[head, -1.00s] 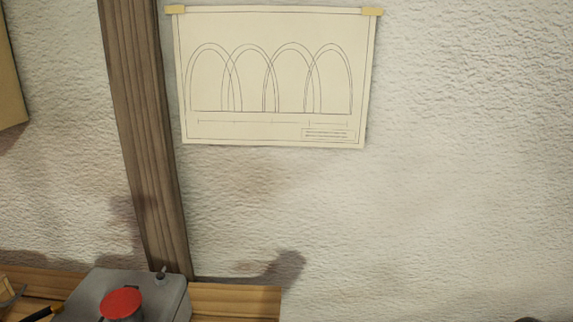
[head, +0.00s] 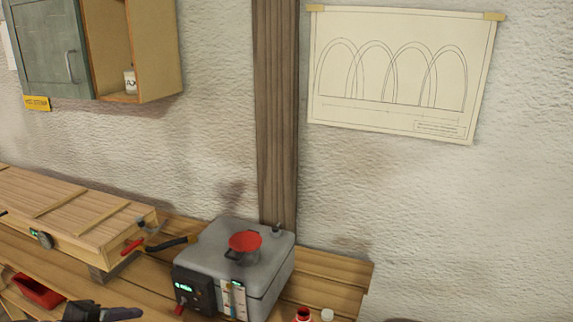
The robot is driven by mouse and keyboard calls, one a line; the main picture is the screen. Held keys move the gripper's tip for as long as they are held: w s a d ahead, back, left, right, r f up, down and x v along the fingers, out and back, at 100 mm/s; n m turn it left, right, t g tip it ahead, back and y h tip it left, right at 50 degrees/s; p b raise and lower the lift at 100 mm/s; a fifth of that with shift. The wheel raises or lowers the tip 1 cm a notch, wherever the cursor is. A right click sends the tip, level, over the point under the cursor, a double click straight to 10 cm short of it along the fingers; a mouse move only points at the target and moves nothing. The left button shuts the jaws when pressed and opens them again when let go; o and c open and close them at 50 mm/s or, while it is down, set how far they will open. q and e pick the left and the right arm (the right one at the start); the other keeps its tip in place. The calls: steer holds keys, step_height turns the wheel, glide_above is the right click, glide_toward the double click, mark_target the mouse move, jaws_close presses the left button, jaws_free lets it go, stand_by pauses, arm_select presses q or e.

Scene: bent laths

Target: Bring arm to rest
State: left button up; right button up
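A dark part that looks like my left gripper (head: 98,312) shows at the bottom left edge of the head view, in front of the wooden bench. Most of it is cut off by the frame, so whether its fingers are open or shut cannot be told. It seems to hold nothing visible. My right gripper is not recognisable in view; only a dark sliver of something unclear shows at the bottom edge, right of the middle.
A grey box (head: 218,268) with a red-topped pot stands on the wooden bench (head: 340,268). Left of it lies a long wooden box (head: 70,212) with a red-handled clamp. A red tray (head: 38,290) sits at far left. An open cabinet (head: 150,50) hangs above.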

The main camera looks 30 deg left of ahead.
arm_select(q)
steer(key=w+a+f+m+g+y, duration=0.25)
steer(key=w+a+f, duration=0.35)
steer(key=w+f, duration=0.3)
steer(key=w+d+f+m+g+h+b, duration=0.1)
steer(key=w+d+f+m, duration=0.35)
steer(key=d+f, duration=0.35)
steer(key=w+d+f+m+h+b, duration=0.1)
steer(key=w+d+f+m+h, duration=0.15)
steer(key=w+d+f, duration=0.6)
steer(key=s+d+f+m+g+h+b, duration=0.15)
steer(key=s+d+f+m, duration=0.3)
steer(key=d+f, duration=0.85)
steer(key=s+d+f+m+g+h, duration=0.1)
steer(key=s+d+f+g, duration=0.1)
steer(key=s+d+f, duration=0.2)
steer(key=s+d+f+m+g+h, duration=0.2)
steer(key=s+d+f, duration=0.2)
steer(key=s+d, duration=0.5)
steer(key=shift+d+b, duration=0.45)
steer(key=shift+d, duration=0.8)
arm_select(e)
steer(key=f, duration=0.2)
steer(key=w+f, duration=0.1)
steer(key=f, duration=0.1)
steer(key=shift+a+f, duration=0.1)
steer(key=shift+a, duration=0.2)
